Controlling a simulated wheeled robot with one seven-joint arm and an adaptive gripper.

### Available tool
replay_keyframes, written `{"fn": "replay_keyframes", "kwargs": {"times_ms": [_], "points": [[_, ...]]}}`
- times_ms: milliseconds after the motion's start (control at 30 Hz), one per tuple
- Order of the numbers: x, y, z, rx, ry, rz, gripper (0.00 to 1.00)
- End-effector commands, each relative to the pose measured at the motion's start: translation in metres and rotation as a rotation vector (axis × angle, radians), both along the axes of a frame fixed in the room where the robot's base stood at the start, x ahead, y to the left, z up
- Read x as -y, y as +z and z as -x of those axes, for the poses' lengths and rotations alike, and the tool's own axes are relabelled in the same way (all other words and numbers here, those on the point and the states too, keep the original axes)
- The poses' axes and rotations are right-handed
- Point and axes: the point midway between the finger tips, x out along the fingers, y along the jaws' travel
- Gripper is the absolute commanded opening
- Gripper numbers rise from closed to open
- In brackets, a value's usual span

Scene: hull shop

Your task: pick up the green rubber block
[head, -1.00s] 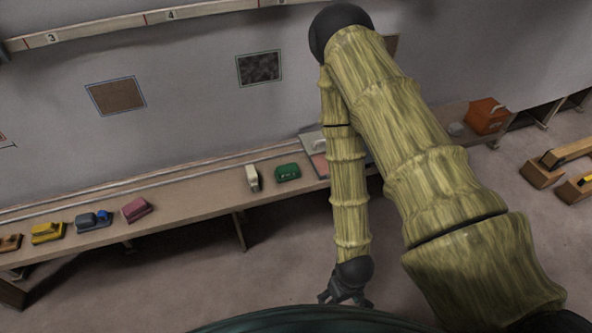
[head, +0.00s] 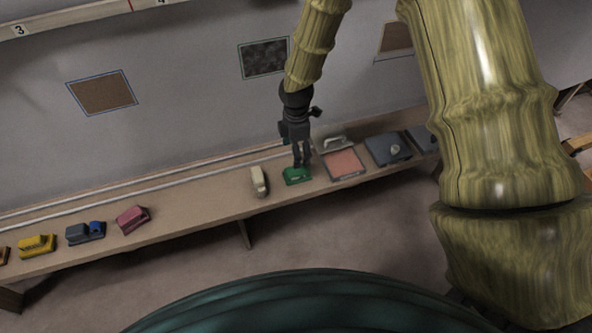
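The green rubber block (head: 297,177) lies on the long wooden shelf along the wall, between a cream block and a red-topped tray. My gripper (head: 301,162) points down directly over the green block, with its fingertips at or just above the block's top. The fingers look close together, but they are small and dark here. I cannot tell whether they touch or hold the block.
The cream block (head: 259,181) stands close on the left. The red-topped tray (head: 344,164) is close on the right, with a grey tray (head: 388,149) beyond. Maroon (head: 132,219), grey-blue (head: 86,232) and yellow (head: 37,245) blocks sit farther left. Bare shelf (head: 200,200) lies between.

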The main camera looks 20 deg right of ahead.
Motion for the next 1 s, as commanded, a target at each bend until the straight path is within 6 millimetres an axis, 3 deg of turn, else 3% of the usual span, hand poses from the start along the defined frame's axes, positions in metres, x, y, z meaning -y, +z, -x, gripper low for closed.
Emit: {"fn": "replay_keyframes", "kwargs": {"times_ms": [300, 600, 1000], "points": [[0.001, -0.039, 0.002, -0.001, -0.004, 0.000, 0.77], [0.002, -0.053, 0.002, -0.002, -0.005, -0.001, 0.77], [0.003, -0.093, 0.004, -0.002, -0.006, 0.000, 0.77]]}}
